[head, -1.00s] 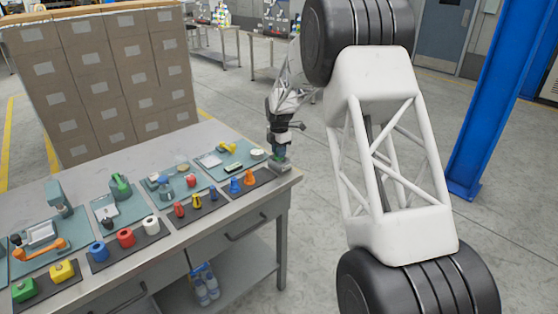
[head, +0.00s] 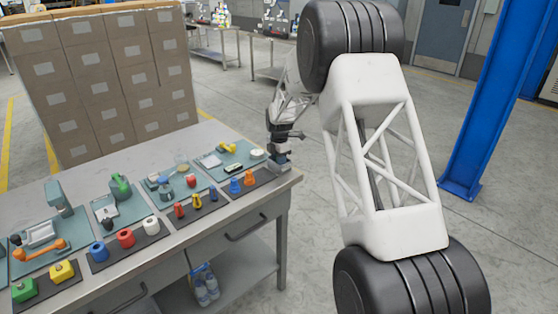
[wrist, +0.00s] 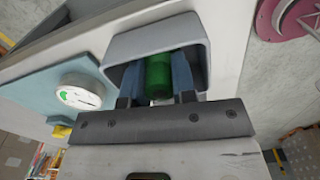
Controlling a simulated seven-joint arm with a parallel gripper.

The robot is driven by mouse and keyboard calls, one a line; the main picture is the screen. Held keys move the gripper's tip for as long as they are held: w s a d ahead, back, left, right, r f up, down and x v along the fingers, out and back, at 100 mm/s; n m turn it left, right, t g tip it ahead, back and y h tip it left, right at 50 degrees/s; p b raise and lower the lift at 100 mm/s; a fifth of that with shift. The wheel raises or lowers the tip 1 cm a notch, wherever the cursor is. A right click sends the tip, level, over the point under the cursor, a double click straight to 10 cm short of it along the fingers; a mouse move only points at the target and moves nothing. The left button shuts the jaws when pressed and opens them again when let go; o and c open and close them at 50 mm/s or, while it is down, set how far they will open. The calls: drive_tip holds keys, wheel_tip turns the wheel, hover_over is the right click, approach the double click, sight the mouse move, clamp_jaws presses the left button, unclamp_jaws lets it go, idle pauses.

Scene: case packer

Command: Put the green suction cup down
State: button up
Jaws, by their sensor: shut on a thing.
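The green suction cup (wrist: 158,76) shows in the wrist view as a green cylinder between the two blue-grey fingers of my gripper (wrist: 160,82). The fingers are shut on it. The cup is within an open-topped grey box (wrist: 130,42), with the box's walls around the cup and fingertips. Whether the cup touches the box floor is not visible. In the head view my gripper (head: 280,154) points down over the grey box (head: 281,166) at the table's right corner. The green cup is hidden there.
Teal mats with tools, a white round dial (head: 257,154) and other coloured parts cover the table. A stack of cardboard boxes (head: 100,80) stands behind it. Open floor lies right of the table.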

drive_tip(key=o, duration=0.6)
drive_tip(key=shift+f, duration=0.1)
drive_tip(key=shift+o, duration=0.2)
wheel_tip(320, 180, up, 12)
idle(0.6)
idle(0.7)
